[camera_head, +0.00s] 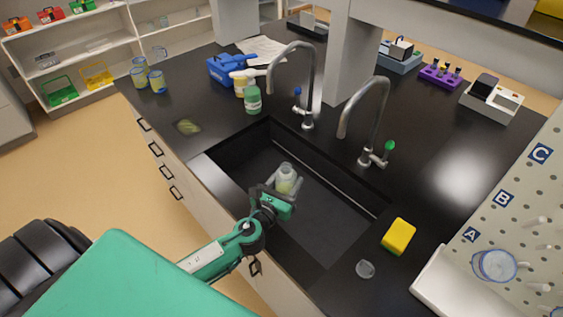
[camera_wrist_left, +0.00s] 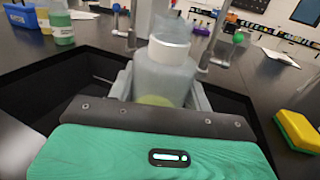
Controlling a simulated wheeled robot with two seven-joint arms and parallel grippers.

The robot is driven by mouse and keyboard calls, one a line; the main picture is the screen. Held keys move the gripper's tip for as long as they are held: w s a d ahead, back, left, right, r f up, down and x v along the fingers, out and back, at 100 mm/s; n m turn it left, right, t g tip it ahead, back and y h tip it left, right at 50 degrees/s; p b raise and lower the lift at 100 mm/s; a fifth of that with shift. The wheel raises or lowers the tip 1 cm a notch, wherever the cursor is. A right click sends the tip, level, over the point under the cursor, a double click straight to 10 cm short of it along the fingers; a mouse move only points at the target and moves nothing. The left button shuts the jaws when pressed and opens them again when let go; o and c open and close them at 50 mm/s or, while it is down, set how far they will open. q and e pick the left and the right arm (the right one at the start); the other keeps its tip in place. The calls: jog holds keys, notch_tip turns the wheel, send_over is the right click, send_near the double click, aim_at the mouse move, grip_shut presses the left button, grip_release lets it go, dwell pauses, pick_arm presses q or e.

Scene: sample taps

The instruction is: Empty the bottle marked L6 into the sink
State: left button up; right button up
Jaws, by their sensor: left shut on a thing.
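My left gripper (camera_head: 278,188) is shut on a translucent bottle (camera_head: 286,176) and holds it over the black sink (camera_head: 318,217). In the left wrist view the bottle (camera_wrist_left: 165,70) stands roughly upright between the fingers, with a white collar at its neck and some yellow-green liquid low inside. No L6 mark can be read on it. Two curved metal taps stand behind the sink, one with a blue handle (camera_head: 297,92) and one with a green handle (camera_head: 390,146). My right gripper is in neither view.
A green bottle (camera_head: 253,99) and a blue carrier (camera_head: 228,69) stand on the counter left of the taps. A yellow sponge (camera_head: 398,236) and a small clear dish (camera_head: 365,269) lie right of the sink. A pegboard (camera_head: 520,225) stands at the right.

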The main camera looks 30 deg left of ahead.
pick_arm(q)
jog(key=w+a+f+n+b, duration=0.25)
jog(key=w+a+n, duration=0.2)
jog(key=w, duration=0.25)
jog(key=r+n+p, duration=0.1)
jog(key=n, duration=0.6)
jog(key=d+r+n+p, duration=0.1)
jog(key=n, duration=0.6)
jog(key=r+n+p, duration=0.1)
jog(key=n, duration=0.6)
jog(key=shift+w+d+r+n+p, duration=0.1)
jog(key=shift+d+r+n+p, duration=0.05)
jog(key=shift+r+n+p, duration=0.2)
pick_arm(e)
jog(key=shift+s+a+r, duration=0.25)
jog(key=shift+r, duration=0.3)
